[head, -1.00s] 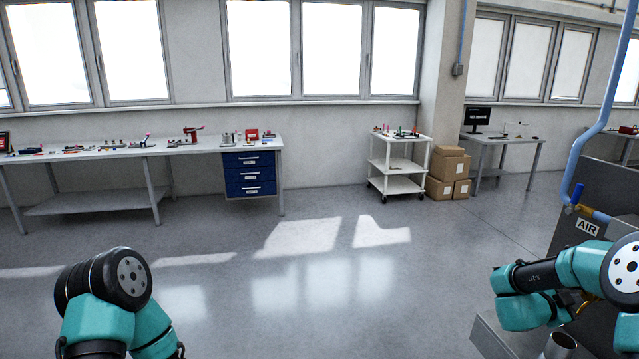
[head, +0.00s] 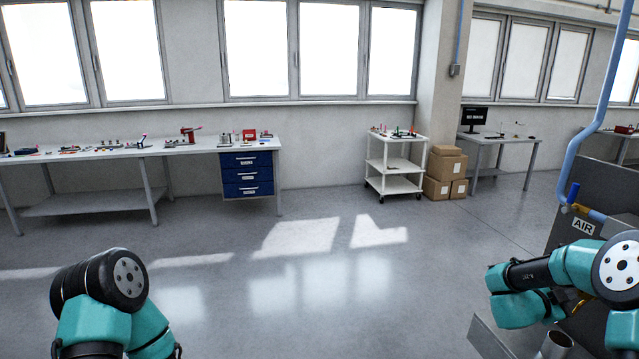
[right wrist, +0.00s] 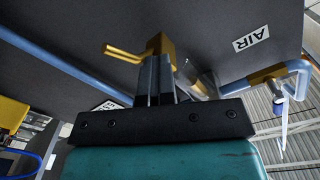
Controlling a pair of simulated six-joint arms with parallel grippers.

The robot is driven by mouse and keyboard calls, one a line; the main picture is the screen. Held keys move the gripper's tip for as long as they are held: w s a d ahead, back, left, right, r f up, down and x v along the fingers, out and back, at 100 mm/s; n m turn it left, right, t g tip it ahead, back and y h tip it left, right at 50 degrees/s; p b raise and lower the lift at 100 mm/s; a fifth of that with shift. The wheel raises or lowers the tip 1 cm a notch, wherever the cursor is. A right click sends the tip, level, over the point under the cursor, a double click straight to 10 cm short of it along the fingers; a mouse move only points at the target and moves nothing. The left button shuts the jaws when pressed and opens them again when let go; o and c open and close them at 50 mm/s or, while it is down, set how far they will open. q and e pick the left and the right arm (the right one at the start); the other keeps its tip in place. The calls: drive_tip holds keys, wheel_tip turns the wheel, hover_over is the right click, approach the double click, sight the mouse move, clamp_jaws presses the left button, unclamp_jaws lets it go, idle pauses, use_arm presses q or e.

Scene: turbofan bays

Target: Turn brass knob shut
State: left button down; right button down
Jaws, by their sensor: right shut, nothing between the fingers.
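A brass knob (right wrist: 162,44) with a brass prong or bar pointing left sits on a dark grey panel in the right wrist view. My right gripper (right wrist: 158,62) is shut and empty, its fingertips right at the knob's near side; I cannot tell whether they touch it. In the head view a small bit of brass (head: 582,305) shows behind my right arm, and my right fingers are hidden there. My left gripper is outside the head view; only my left arm links show.
A blue pipe (head: 588,120) runs down to a valve with a blue lever (head: 573,194) by the AIR label (head: 583,226). A grey metal tube (head: 556,346) stands below my right arm. A workbench (head: 110,152) and white cart (head: 396,165) stand far off; the floor between is clear.

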drive_tip(key=a, duration=0.5)
drive_tip(key=shift+s, duration=0.1)
idle(0.3)
drive_tip(key=s, duration=0.2)
drive_tip(key=shift+s+a+f, duration=0.3)
drive_tip(key=shift+s+f, duration=0.05)
drive_tip(key=shift+f, duration=0.05)
drive_tip(key=shift+d, duration=0.15)
